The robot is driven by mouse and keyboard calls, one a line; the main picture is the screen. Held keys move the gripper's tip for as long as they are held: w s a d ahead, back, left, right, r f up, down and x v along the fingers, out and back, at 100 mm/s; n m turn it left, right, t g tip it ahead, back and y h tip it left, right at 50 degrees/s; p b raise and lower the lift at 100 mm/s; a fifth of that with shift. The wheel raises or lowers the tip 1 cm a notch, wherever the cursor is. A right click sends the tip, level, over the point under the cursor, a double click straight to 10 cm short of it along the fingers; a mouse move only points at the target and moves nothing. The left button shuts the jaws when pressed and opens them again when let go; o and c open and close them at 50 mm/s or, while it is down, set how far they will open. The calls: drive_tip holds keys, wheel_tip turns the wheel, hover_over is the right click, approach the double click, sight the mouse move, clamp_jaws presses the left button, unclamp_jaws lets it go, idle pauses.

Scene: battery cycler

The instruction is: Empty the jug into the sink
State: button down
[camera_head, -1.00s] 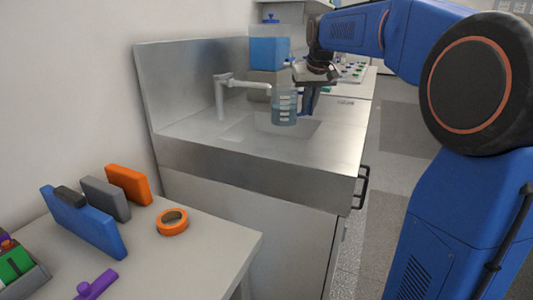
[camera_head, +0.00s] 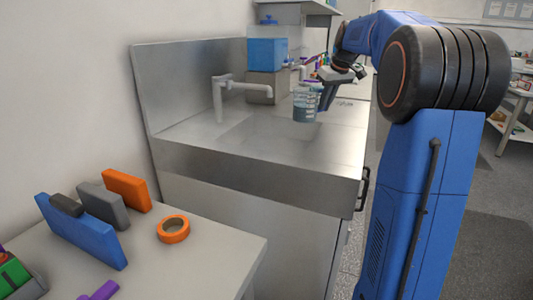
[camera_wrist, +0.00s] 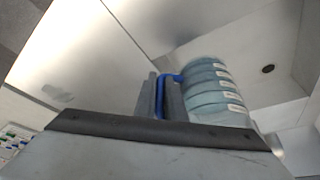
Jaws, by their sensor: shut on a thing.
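The jug (camera_head: 304,106) is clear with blue-tinted contents and pale label marks. It looks upright in the head view, at the right of the sink. My gripper (camera_head: 323,98) is at its right side. In the wrist view my gripper (camera_wrist: 160,97) is shut on the blue handle of the jug (camera_wrist: 212,92). The sink basin (camera_head: 250,132) is a shallow-looking recess in the steel counter. Its dark drain (camera_wrist: 268,68) shows right of the jug in the wrist view. I cannot tell whether the jug's base touches the counter.
A pale tap (camera_head: 222,92) stands at the sink's left. The steel counter front (camera_head: 260,175) is clear. A near table holds an orange tape roll (camera_head: 173,229) and several upright blocks.

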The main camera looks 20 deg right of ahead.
sight(313, 97)
drive_tip(key=shift+w+d+f+n, duration=0.1)
drive_tip(key=shift+w+d+n, duration=0.2)
drive_tip(key=shift+d, duration=0.55)
drive_tip(key=shift+w+d+f+n, duration=0.1)
drive_tip(key=shift+w+d, duration=0.3)
drive_tip(key=shift+d, duration=0.45)
drive_tip(key=shift+a+r, duration=0.1)
drive_tip(key=shift+a+r+n+h, duration=0.2)
drive_tip(key=shift+a+r+h, duration=0.35)
drive_tip(key=shift+h, duration=0.3)
drive_tip(key=shift+a+r+n+h, duration=0.2)
drive_tip(key=shift+a+r+h, duration=0.15)
drive_tip(key=shift+a+h, duration=0.4)
drive_tip(key=shift+a+n+h, duration=0.5)
drive_tip(key=shift+a+h, duration=1.4)
drive_tip(key=shift+h, duration=0.4)
drive_tip(key=shift+a+r+h, duration=0.15)
drive_tip(key=shift+r+h, duration=0.05)
drive_tip(key=shift+h, duration=0.1)
drive_tip(key=shift+a+r+h+p, duration=0.2)
drive_tip(key=shift+a+h+p, duration=0.2)
drive_tip(key=shift+h+p, duration=0.25)
drive_tip(key=shift+w+a+r+n+t+h+p, duration=0.15)
drive_tip(key=shift+a+r+n+h+p, duration=0.1)
drive_tip(key=shift+a+r+h+p, duration=0.25)
drive_tip(key=shift+s+a+r+n+t+h+p, duration=0.15)
drive_tip(key=shift+a+r+n+h+p, duration=0.2)
drive_tip(key=shift+r+h, duration=0.3)
